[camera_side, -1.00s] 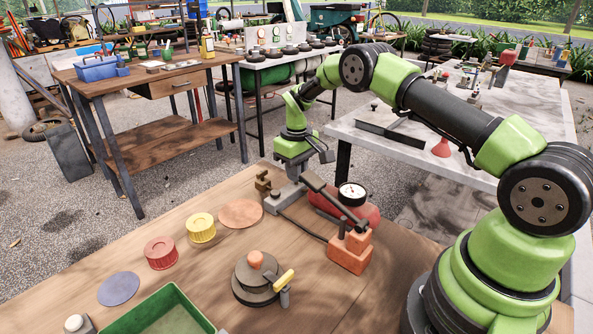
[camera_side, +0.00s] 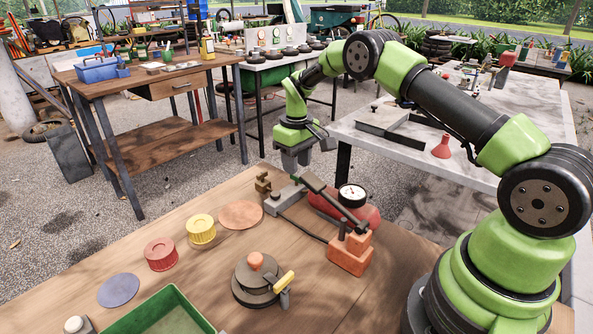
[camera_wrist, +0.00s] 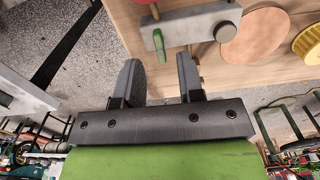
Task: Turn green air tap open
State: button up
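The green air tap handle (camera_wrist: 159,45) shows in the wrist view on a grey block (camera_wrist: 190,24), its length pointing down the picture. In the side view the small green handle (camera_side: 296,179) lies at the end of the grey block (camera_side: 284,199), near the bench's far edge. My gripper (camera_side: 293,165) is just above the tap, apart from it, fingers down. In the wrist view my gripper (camera_wrist: 158,62) has its two dark fingers spread with nothing between them. The handle shows just beyond the fingertips.
A lever on an orange block (camera_side: 350,254), a pressure gauge (camera_side: 352,195) and a red tank (camera_side: 368,216) stand right of the tap. A brown disc (camera_side: 241,214), yellow cap (camera_side: 201,229) and red cap (camera_side: 161,253) lie left. The bench (camera_side: 215,270) is bare between them.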

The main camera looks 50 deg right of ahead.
notch_tip(320, 180, up, 7)
dwell(0.3)
jog(key=s+a+r+t, duration=0.1)
jog(key=s+a+r, duration=0.2)
jog(key=r, duration=0.2)
jog(key=s+a+r+m+t, duration=0.1)
jog(key=s+a+r, duration=0.15)
jog(key=r, duration=0.35)
jog(key=s+a+r+t, duration=0.1)
jog(key=s+a+r, duration=0.15)
jog(key=r, duration=0.25)
jog(key=s+a+m+t+y, duration=0.1)
jog(key=s+a+t, duration=0.1)
jog(key=s, duration=0.7)
jog(key=s+a+m+t+y, duration=0.1)
jog(key=s+a+t, duration=0.1)
jog(key=s, duration=0.8)
jog(key=shift+a+r+m, duration=0.3)
jog(key=shift+a+r, duration=0.1)
jog(key=shift+a, duration=0.25)
